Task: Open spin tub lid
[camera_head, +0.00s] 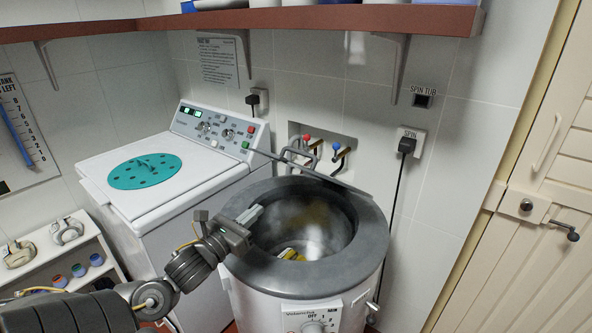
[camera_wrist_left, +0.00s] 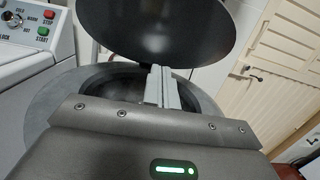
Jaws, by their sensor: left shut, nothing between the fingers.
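The spin tub (camera_head: 305,262) is a white round machine with a wide grey rim, and its mouth is uncovered. Its dark round lid (camera_head: 325,176) stands raised over the back of the rim, seen almost edge-on as a thin slanting strip. In the left wrist view the lid (camera_wrist_left: 165,28) shows as a large dark disc tilted up beyond the fingers. My left gripper (camera_head: 251,213) is over the left side of the rim, its fingers pointing across the opening. The fingers (camera_wrist_left: 160,88) are shut and empty, and appear apart from the lid. My right gripper is out of view.
A white washer (camera_head: 190,185) with a teal disc on top stands left of the tub. Taps (camera_head: 310,147) and hoses are on the wall behind. A shelf (camera_head: 300,20) runs overhead, and a cream door (camera_head: 545,180) is at right. Something yellow (camera_head: 288,254) lies inside the tub.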

